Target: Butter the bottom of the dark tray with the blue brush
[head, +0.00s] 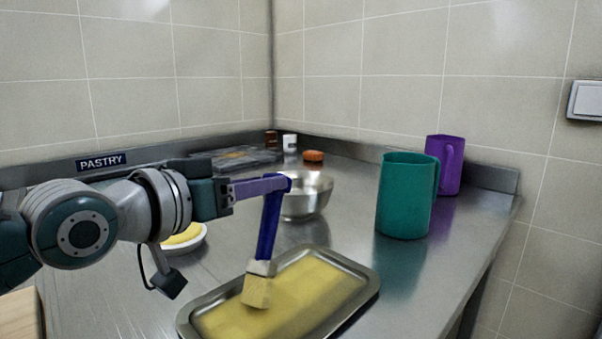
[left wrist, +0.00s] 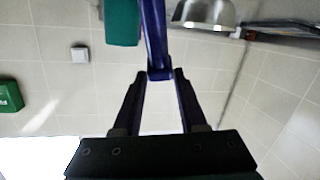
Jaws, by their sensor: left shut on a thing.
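My left gripper (head: 284,184) is shut on the top of the blue brush (head: 268,228). The brush hangs down, slightly tilted, with its pale bristles low over the tray; whether they touch its bottom I cannot tell for sure. The tray (head: 372,282) has a dark grey metal rim and lies flat on the counter; its visible bottom is covered in yellow. In the left wrist view the fingertips (left wrist: 160,76) close on the end of the blue handle (left wrist: 155,35). A small white bowl (head: 196,245) with yellow butter stands left of the tray, partly behind my arm. My right gripper is not in view.
A steel bowl (head: 312,200) stands behind the tray. A green pitcher (head: 405,200) and a purple pitcher (head: 447,170) stand at the right. Small jars (head: 289,143) and a dark flat rack (head: 235,158) are at the back. A wooden board (head: 20,315) shows at the lower left.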

